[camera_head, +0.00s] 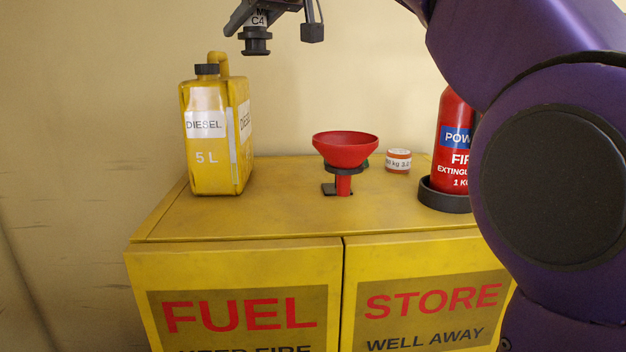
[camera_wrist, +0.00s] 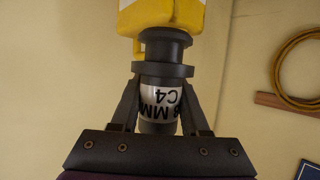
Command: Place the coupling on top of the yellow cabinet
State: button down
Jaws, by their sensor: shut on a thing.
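My gripper (camera_wrist: 161,88) is shut on the coupling (camera_wrist: 160,105), a dark cylinder with flanges and a white label marked C4. In the head view the coupling (camera_head: 257,40) hangs upright in the air, at the top of the picture. It appears above and slightly right of the diesel can. My gripper is partly cut off by the top edge there. The yellow cabinet (camera_head: 290,222) stands below, with its flat top showing and FUEL STORE on its doors.
On the cabinet top stand a yellow diesel can (camera_head: 214,165), a red funnel (camera_head: 345,150) in a dark holder, a small red and white tin (camera_head: 398,161) and a red fire extinguisher (camera_head: 452,120) in a dark ring. Bare top shows between can and funnel. A coiled hose (camera_wrist: 283,75) hangs on the wall.

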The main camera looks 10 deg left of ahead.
jog(key=f+b, duration=0.2)
jog(key=f, duration=0.7)
jog(key=f+b, duration=0.2)
jog(key=f, duration=0.7)
jog(key=a+f+b, duration=0.1)
jog(key=f+b, duration=0.1)
jog(key=f, duration=0.7)
jog(key=shift+f+b, duration=0.15)
jog(key=shift+b, duration=0.2)
jog(key=shift+f, duration=0.15)
jog(key=shift+c, duration=2)
grip_release()
jog(key=shift+r, duration=0.2)
